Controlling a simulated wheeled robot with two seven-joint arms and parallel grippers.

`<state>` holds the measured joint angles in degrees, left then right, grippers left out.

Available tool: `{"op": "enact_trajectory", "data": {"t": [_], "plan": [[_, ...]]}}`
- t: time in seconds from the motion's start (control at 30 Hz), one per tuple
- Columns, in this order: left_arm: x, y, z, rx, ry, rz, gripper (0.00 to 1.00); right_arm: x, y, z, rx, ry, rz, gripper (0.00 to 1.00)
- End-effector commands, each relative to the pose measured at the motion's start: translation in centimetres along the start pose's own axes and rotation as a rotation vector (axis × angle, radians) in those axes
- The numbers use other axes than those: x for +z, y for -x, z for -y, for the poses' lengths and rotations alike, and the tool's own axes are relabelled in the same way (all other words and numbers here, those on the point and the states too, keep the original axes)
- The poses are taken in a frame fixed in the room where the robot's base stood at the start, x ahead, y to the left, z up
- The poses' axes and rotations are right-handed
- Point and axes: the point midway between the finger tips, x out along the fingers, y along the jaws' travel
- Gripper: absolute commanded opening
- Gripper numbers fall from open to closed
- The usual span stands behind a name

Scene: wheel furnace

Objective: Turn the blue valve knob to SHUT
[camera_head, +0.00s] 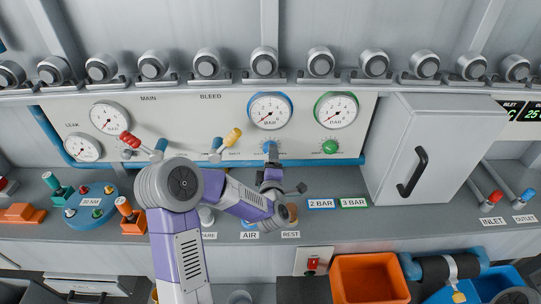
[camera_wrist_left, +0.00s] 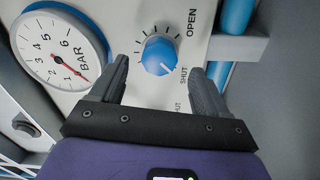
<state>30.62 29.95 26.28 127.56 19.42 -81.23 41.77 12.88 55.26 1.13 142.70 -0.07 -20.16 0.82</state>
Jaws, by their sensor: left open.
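The blue valve knob (camera_wrist_left: 160,55) is round with a white pointer line and sits on the cream panel inside a ring of tick marks. Its pointer line lies on the lower right part of its face, on the side of the SHUT label (camera_wrist_left: 183,77). The OPEN label (camera_wrist_left: 192,23) is at upper right. In the head view the knob (camera_head: 269,145) shows below the blue-rimmed gauge, partly hidden by my gripper. My left gripper (camera_wrist_left: 160,68) is open, with its fingers on either side of the knob in the picture. Contact cannot be told. My right gripper is not in view.
The blue-rimmed gauge (camera_head: 269,111) is above the knob. A green knob (camera_head: 330,147) and the grey cabinet (camera_head: 430,145) are to the right. The yellow-handled valve (camera_head: 232,138) is to the left. The shelf (camera_head: 400,222) runs below the panel.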

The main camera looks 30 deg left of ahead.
Motion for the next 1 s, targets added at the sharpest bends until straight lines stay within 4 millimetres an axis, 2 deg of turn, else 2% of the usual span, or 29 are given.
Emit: {"op": "enact_trajectory", "data": {"t": [0.2,0.33,0.87,1.0], "plan": [[0.1,3.4,-0.1,0.0,0.0,0.003,0.76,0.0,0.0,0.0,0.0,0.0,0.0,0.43],[0.1,4.4,0.0,0.0,0.0,0.003,0.76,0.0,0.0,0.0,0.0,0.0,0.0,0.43],[0.0,4.7,0.0,0.001,0.001,0.001,0.76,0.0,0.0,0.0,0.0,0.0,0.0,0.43],[-0.1,4.7,-0.9,0.001,0.001,0.001,0.76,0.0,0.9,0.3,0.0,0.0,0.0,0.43]]}}
